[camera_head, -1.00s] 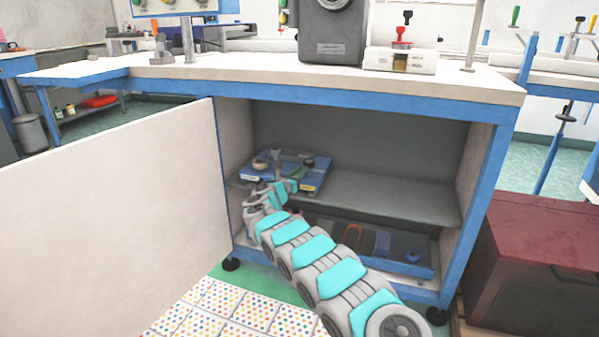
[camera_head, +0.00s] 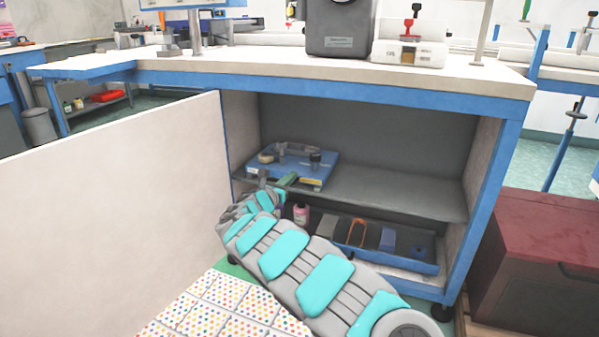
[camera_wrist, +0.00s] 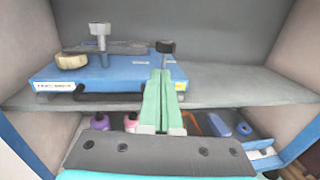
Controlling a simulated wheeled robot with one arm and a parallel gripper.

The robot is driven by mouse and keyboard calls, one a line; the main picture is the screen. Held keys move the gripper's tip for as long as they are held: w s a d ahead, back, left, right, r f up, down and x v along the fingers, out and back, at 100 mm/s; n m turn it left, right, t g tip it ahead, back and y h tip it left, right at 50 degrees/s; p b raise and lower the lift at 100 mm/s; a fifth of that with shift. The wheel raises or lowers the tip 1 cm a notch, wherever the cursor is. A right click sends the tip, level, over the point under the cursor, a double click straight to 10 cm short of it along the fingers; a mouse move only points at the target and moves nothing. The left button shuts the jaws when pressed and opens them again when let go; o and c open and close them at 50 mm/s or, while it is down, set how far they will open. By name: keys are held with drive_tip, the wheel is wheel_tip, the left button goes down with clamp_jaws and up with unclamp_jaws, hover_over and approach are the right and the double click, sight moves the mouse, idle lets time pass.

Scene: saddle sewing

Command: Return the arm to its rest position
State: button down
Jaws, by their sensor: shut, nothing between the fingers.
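My arm (camera_head: 290,262) is grey with turquoise pads and reaches from the lower right toward the open cabinet. My gripper shows in the wrist view (camera_wrist: 161,103) as two green fingers pressed together, shut and empty. It points into the cabinet at about the height of the shelf (camera_head: 390,192). A blue tray with dark and tan knobbed parts (camera_head: 318,178) lies on the shelf, and it also shows in the wrist view (camera_wrist: 110,75), beyond and left of the fingers. In the head view the gripper is small and partly hidden by the arm.
The open cabinet door (camera_head: 110,215) stands to the left of my arm. A lower blue tray (camera_head: 425,267) holds several items, with a pink bottle (camera_head: 301,214) beside it. A dark red chest (camera_head: 540,265) stands at the right. The workbench top (camera_head: 330,70) is above.

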drive_tip(key=s+d+r+m+g+h+p, duration=0.1)
drive_tip(key=s+d+r+m+g+h, duration=0.3)
drive_tip(key=d, duration=0.6)
drive_tip(key=s+d+r+m+g+h+p, duration=0.1)
drive_tip(key=s+d+r+m+g+h, duration=0.1)
drive_tip(key=s+d+r+m, duration=0.55)
drive_tip(key=s+d+r+m+g+y+p, duration=0.1)
drive_tip(key=s+d+r+m+g, duration=0.2)
drive_tip(key=s+d, duration=0.55)
drive_tip(key=s+d+r+m+g+p, duration=0.1)
drive_tip(key=s+d+m+g, duration=0.3)
drive_tip(key=s+d, duration=0.45)
drive_tip(key=s+f+m+g+y+p, duration=0.25)
drive_tip(key=s+m+g+y, duration=0.35)
drive_tip(key=s, duration=1.4)
drive_tip(key=s+a+f+m+y+p, duration=0.1)
drive_tip(key=s+a+f+m+y, duration=0.1)
drive_tip(key=s+a, duration=0.6)
drive_tip(key=s+a+f+m+t+y+p, duration=0.1)
drive_tip(key=s+a+f+m+y, duration=0.2)
drive_tip(key=s+a, duration=0.5)
drive_tip(key=shift+s+a+f+m+y, duration=0.15)
drive_tip(key=shift+s+a+m+y, duration=0.25)
drive_tip(key=shift+s+y, duration=0.85)
